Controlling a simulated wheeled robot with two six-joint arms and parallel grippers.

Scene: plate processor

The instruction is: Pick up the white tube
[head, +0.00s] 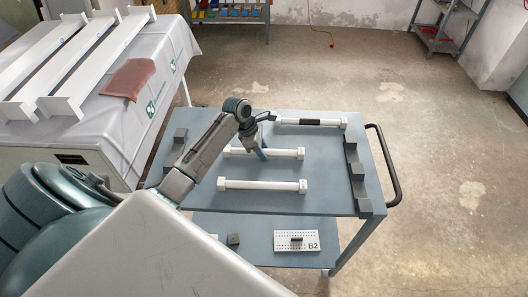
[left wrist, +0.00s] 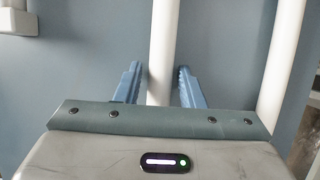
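Three white tubes with thicker block-like ends lie across the blue-grey cart top. In the head view, the far tube (head: 291,122) has a dark band around its middle. The middle tube (head: 283,153) lies under my left gripper (head: 261,152), and the near tube (head: 255,185) lies in front of it. In the left wrist view, one tube (left wrist: 161,45) runs between the two blue fingers of my left gripper (left wrist: 160,84), with a small gap on each side. The gripper is open. Another tube (left wrist: 279,60) shows at the right. My right gripper is not visible.
Dark notched holders stand along the cart's right edge (head: 354,180) and at its left edge (head: 178,142). A black handle (head: 389,165) is on the right. A white plate marked B2 (head: 282,240) lies on the lower shelf. A table with white beams (head: 70,60) stands left.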

